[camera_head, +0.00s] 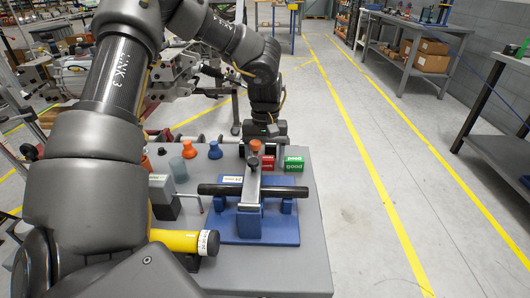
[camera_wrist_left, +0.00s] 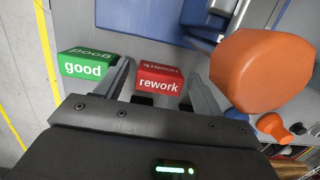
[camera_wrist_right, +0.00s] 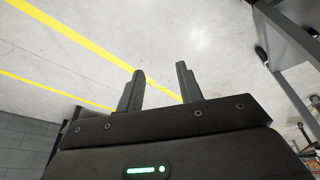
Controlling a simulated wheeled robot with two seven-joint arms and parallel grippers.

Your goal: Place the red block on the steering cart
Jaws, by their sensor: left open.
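The red block (camera_head: 268,162), labelled "rework", sits at the far edge of the grey table, next to the green "good" block (camera_head: 294,163). In the left wrist view the red block (camera_wrist_left: 160,78) shows between the open fingers of my left gripper (camera_wrist_left: 158,70); no contact is clear. In the head view my left gripper (camera_head: 267,145) is by the red block, partly hidden behind an orange knob. My right gripper (camera_wrist_right: 160,70) is open and empty over bare floor, outside the head view. I cannot tell which thing is the steering cart.
A blue fixture (camera_head: 284,233) with a black bar (camera_head: 300,190) and an upright clamp topped by an orange knob (camera_head: 254,145) stands before the blocks. A yellow cylinder (camera_head: 180,240) and small orange and blue pieces are to its left.

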